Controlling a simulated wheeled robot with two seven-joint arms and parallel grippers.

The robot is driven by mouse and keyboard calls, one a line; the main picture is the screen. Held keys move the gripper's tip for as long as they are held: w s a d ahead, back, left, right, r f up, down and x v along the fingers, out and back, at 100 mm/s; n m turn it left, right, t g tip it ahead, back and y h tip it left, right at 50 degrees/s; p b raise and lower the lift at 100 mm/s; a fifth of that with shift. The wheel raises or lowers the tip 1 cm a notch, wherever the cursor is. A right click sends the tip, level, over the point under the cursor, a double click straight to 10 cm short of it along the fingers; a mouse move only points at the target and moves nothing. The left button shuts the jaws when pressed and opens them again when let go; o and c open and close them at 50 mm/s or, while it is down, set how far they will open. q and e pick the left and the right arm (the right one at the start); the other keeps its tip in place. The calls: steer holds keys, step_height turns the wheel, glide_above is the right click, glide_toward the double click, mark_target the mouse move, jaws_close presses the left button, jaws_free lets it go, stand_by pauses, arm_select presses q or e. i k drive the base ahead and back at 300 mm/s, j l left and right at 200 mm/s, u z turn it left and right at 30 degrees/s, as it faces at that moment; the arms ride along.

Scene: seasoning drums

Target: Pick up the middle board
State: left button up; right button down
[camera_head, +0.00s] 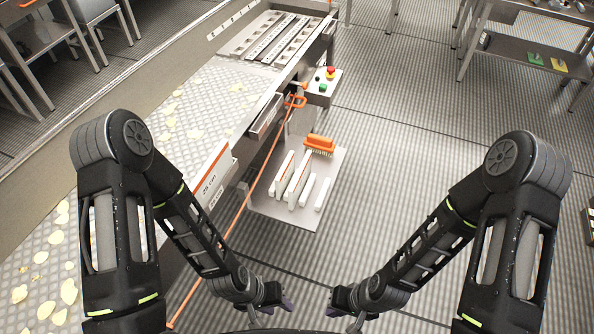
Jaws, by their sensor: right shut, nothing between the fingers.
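Several white boards (299,177) stand on edge side by side on a low metal shelf (272,213) beside the conveyor. The view does not settle which one is the middle board. My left gripper (283,303) is at the bottom centre, well short of the shelf and touching none of the boards. Its fingers are small and dark, so I cannot tell whether they are open. My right gripper (334,309) is to its right, also apart from the boards, shut and empty.
An orange brush (320,143) lies behind the boards on the shelf. The conveyor (100,207) with scattered yellow chips runs along the left. A control box (322,86) with coloured buttons and an orange bar (232,217) are near the shelf.

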mark_target(299, 181)
steer(key=i+l+u, duration=0.1)
steer(key=l, duration=0.35)
steer(key=i+l+u, duration=0.15)
steer(key=l, duration=0.3)
steer(key=i+l+u, duration=0.1)
steer(key=l, duration=0.35)
steer(key=i+l+u, duration=0.15)
steer(key=l, duration=0.3)
steer(key=i+l+u, duration=0.1)
steer(key=l, duration=0.4)
steer(key=i, duration=0.05)
